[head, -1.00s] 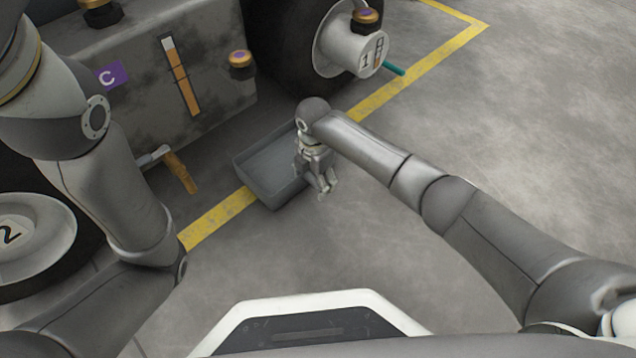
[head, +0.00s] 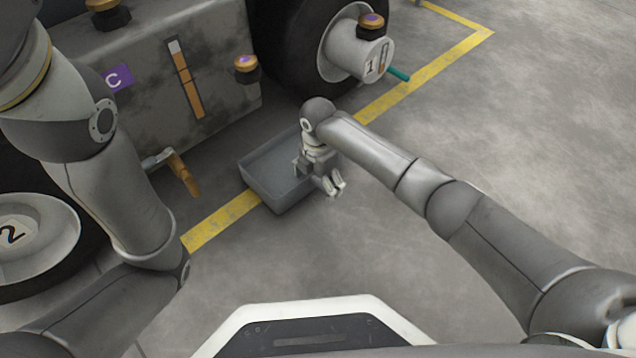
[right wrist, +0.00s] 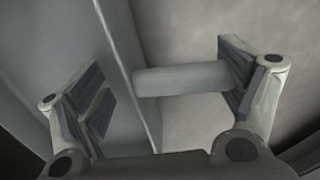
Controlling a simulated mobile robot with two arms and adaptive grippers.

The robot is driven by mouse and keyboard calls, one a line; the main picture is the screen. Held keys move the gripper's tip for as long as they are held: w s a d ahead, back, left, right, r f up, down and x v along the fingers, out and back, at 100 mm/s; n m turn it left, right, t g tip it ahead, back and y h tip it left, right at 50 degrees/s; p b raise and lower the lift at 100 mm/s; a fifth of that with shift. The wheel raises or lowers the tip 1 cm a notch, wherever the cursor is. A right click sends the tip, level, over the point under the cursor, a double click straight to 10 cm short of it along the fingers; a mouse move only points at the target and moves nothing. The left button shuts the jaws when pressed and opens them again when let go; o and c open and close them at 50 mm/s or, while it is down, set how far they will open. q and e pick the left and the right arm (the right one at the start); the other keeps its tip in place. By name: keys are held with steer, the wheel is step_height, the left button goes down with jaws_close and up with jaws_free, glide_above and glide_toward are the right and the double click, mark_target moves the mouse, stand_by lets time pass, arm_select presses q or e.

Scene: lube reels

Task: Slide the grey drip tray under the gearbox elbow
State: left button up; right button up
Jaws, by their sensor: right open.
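The grey drip tray (head: 262,195) lies on the floor across the yellow line, to the right of a short pipe with an orange-brown end (head: 184,175). This pipe sits low on the machine housing; I cannot tell whether it is the gearbox elbow. My right gripper (head: 333,187) is at the tray's right side, partly hiding it. In the right wrist view the right gripper (right wrist: 165,98) is open, with its fingers on either side of the tray wall (right wrist: 128,70). A grey round bar (right wrist: 185,78) reaches from the wall to the right finger. My left gripper is out of view.
The dirty grey housing (head: 215,75) marked C stands behind the tray. A wheel marked 1 (head: 345,50) is behind to the right, with a teal peg on its hub. A wheel marked 2 (head: 30,235) is at left. Floor to the right is clear.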

step_height(320, 180, up, 11)
steer(key=shift+f, duration=0.1)
steer(key=shift+r, duration=0.2)
